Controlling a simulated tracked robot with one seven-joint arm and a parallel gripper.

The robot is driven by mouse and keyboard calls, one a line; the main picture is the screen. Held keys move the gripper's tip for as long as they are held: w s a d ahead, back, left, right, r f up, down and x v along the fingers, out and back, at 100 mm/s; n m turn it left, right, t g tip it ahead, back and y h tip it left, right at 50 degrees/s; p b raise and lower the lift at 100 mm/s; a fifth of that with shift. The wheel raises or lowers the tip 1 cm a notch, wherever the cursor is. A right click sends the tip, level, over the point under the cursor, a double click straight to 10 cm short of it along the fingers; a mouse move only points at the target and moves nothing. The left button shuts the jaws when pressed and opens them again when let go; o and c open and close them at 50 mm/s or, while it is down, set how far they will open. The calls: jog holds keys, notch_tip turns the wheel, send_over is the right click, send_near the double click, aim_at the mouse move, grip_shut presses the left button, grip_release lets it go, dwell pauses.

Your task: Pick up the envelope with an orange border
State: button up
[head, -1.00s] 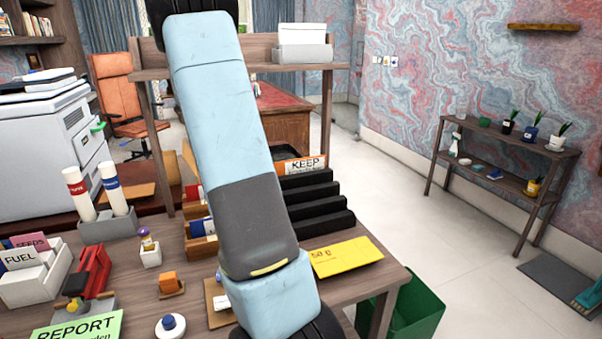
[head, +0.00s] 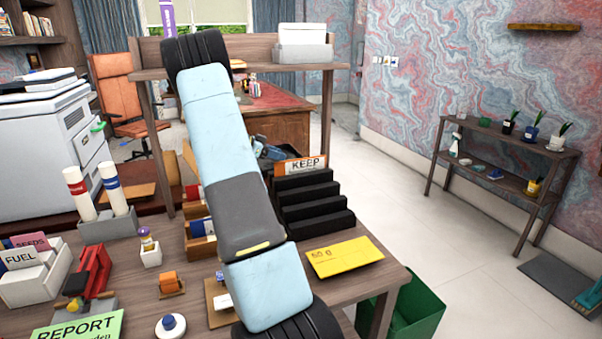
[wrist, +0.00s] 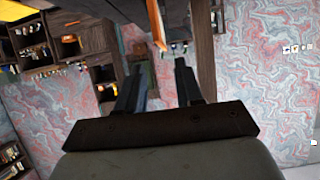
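A white piece marked KEEP with an orange edge (head: 301,164) stands at the back of the black stepped rack (head: 318,204) in the head view. It is the only orange-edged paper I can make out, and I cannot tell if it is an envelope. My gripper (wrist: 160,66) shows in the wrist view with its two fingers apart and nothing between them. An orange-edged strip (wrist: 157,22) shows just beyond the fingertips there, apparently not touched. In the head view my arm hides most of the gripper; a small blue-grey part of mine shows left of the KEEP piece.
A yellow card (head: 344,257) lies on the desk (head: 310,298) right of my arm. A green bin (head: 413,312) stands below the right edge. A wooden shelf (head: 305,67) with a white box spans the back. Small items and a green REPORT sheet (head: 80,328) fill the left.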

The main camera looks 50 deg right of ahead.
jog(key=x, duration=0.4)
send_over(301, 171)
jog(key=w+a, duration=0.1)
jog(key=shift+f, duration=0.95)
grip_shut()
